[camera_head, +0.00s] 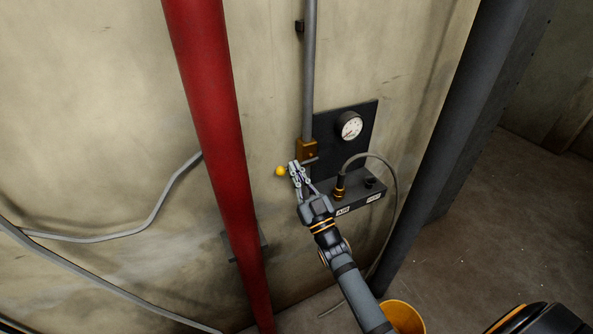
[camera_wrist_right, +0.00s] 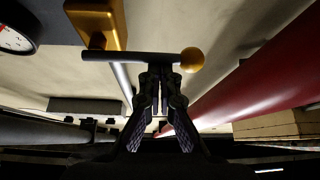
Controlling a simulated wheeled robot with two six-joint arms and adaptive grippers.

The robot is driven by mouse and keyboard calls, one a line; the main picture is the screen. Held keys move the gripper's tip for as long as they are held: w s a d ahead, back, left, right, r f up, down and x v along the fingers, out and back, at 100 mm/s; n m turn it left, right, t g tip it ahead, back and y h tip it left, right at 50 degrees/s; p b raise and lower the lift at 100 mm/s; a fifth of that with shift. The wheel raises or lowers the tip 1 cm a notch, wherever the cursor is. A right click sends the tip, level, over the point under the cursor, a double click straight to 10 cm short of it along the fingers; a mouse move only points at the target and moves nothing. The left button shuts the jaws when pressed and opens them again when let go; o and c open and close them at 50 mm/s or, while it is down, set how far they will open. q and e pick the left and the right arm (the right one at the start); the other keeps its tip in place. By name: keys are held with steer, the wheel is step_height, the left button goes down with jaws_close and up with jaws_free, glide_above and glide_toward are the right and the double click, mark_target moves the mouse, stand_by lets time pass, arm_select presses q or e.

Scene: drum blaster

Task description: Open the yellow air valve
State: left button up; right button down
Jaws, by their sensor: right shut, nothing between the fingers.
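The yellow air valve has a brass body (camera_head: 306,151) on a grey pipe by the wall panel, with a bar lever ending in a yellow ball knob (camera_head: 281,171). In the wrist view, the brass body (camera_wrist_right: 98,22) is at the upper left, and the lever (camera_wrist_right: 130,57) runs level to the ball knob (camera_wrist_right: 192,60). My right gripper (camera_head: 295,168) is at the lever, just right of the knob. In the wrist view its fingertips (camera_wrist_right: 160,72) are together at the bar beside the knob; I cannot tell whether they touch it. My left gripper is out of view.
A dark panel with a gauge (camera_head: 350,126) and a small shelf (camera_head: 362,198) with a hose fitting (camera_head: 339,188) are right of the valve. A red pipe (camera_head: 215,130) stands left, a dark post (camera_head: 450,150) right. A yellow bucket (camera_head: 402,316) is below.

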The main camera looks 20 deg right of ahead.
steer(key=shift+f+n, duration=0.1)
steer(key=shift+n, duration=0.2)
steer(key=d+f+n+g+y, duration=0.3)
steer(key=n+g, duration=0.1)
steer(key=n, duration=0.6)
steer(key=d+f+n+g+y, duration=0.3)
steer(key=n+g+y, duration=0.1)
steer(key=n, duration=0.7)
steer(key=shift+w+f+g+y, duration=0.2)
steer(key=shift+f+g+y, duration=0.1)
steer(key=shift+f+g, duration=0.1)
steer(key=shift+d, duration=0.15)
